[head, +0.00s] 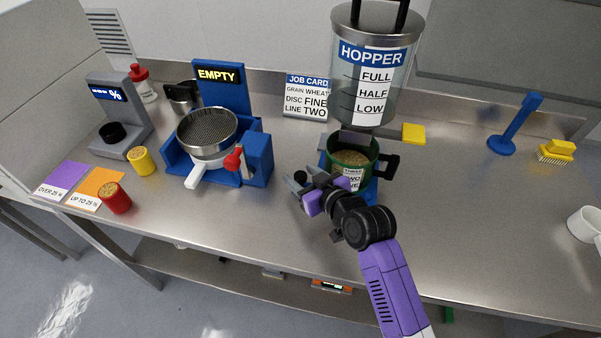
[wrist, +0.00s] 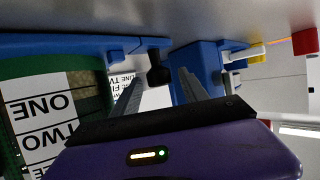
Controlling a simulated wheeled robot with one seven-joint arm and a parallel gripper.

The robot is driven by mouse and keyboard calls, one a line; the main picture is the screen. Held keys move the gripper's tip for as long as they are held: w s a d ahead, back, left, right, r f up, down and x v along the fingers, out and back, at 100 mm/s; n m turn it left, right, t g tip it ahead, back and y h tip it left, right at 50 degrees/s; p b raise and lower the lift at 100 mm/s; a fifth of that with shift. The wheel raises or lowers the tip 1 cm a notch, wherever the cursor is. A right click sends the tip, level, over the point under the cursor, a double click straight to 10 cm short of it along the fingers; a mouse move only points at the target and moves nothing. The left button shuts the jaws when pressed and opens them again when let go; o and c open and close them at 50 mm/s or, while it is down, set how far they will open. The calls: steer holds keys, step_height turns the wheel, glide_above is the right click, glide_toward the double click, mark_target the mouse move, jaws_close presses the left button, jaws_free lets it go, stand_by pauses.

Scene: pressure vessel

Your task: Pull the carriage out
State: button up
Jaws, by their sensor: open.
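The blue carriage (head: 369,192) sits under the hopper (head: 372,70) and carries a green pot (head: 377,164) with grain in it. The pot has a white label and a black handle on its right. A black knob (wrist: 158,76) on a blue arm shows in the wrist view and seems to belong to the carriage. My gripper (head: 297,190) is left of the pot, low over the bench. Its jaws are open, and in the wrist view (wrist: 160,84) the knob lies between the fingertips. A gap shows on the right; contact on the left is unclear. My arm hides part of the carriage.
A blue stand (head: 258,160) with a sieve (head: 207,134), white handle and red lever is to the left, under an EMPTY sign. A yellow jar (head: 141,160) and red jar (head: 114,197) stand further left. The bench front is clear right of my arm.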

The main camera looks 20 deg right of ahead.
steer(key=shift+w+a+f, duration=0.1)
steer(key=shift+w+f, duration=0.05)
steer(key=shift+w, duration=0.35)
jaws_close()
stand_by(1.2)
